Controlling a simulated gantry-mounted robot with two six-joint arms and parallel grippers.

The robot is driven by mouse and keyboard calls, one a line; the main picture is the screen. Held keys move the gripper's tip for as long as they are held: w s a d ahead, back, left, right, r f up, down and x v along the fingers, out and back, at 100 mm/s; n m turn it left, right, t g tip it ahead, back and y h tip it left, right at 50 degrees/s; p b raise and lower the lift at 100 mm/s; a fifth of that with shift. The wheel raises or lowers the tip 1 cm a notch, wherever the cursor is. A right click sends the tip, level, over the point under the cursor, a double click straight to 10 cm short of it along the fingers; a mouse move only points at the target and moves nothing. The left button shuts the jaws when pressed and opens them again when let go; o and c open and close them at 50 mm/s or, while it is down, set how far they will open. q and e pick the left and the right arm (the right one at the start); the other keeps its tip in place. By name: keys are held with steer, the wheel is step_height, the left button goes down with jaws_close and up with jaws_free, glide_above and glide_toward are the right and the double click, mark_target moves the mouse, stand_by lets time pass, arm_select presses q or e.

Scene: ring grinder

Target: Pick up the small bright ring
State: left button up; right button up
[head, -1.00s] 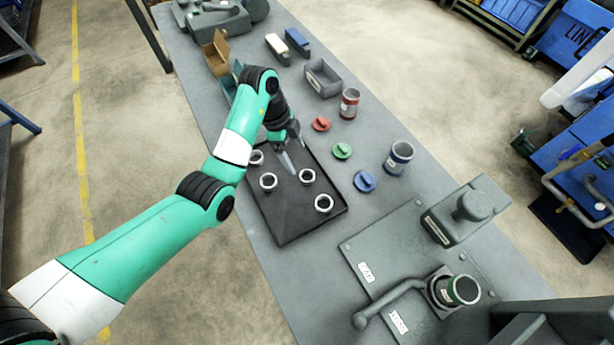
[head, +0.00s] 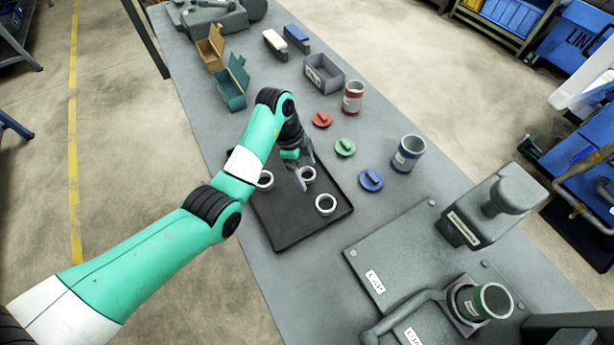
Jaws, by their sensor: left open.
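A black tray (head: 283,228) on the grey bench bears several pale metal rings. One ring (head: 325,205) lies near the tray's right corner, clear of the arm. Another ring (head: 308,174) is beside my left gripper's fingers and partly covered by them. A third ring (head: 266,180) lies at the left, partly behind my arm. I cannot tell from size or shine which one is the small bright ring. My left gripper (head: 304,174) is open, pointing down over the tray at the middle ring. I cannot tell if it touches that ring. My right gripper is out of view.
Red (head: 322,119), green (head: 345,148) and blue (head: 371,181) lids lie right of the tray. A red cup (head: 353,97) and a blue cup (head: 408,154) stand beyond. A grey press plate (head: 415,262) fills the near right. Open boxes (head: 232,85) stand at the back left.

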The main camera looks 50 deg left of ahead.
arm_select(q)
jaws_close()
stand_by(0.3)
steer(key=shift+r, duration=0.1)
